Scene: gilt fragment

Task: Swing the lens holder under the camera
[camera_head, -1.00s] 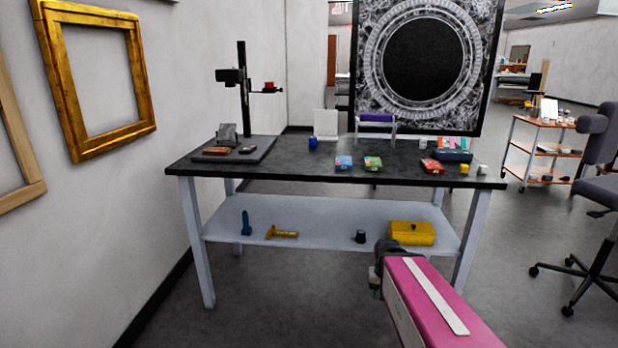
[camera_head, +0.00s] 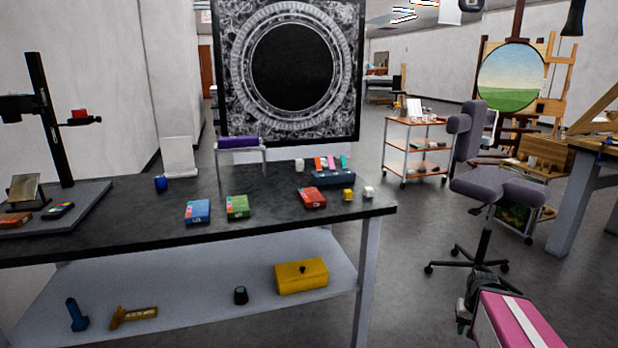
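A black copy stand (camera_head: 45,130) rises at the left end of the dark table. The black camera (camera_head: 17,108) sits on the left of its column, at the left edge of the view. The lens holder (camera_head: 80,119) is a short dark arm sticking out to the right of the column, with a small red piece on it. It is on the opposite side from the camera, not under it. My gripper (camera_head: 470,305) is low at the right, dark and partly hidden beside my pink arm link. It is far from the stand, and its fingers cannot be made out.
The table (camera_head: 130,232) holds blue, green and red boxes near its right half. A yellow box (camera_head: 301,277) and tools lie on its lower shelf. An office chair (camera_head: 490,190) and a shelf trolley (camera_head: 415,147) stand to the right. Open floor (camera_head: 410,235) lies between table and chair.

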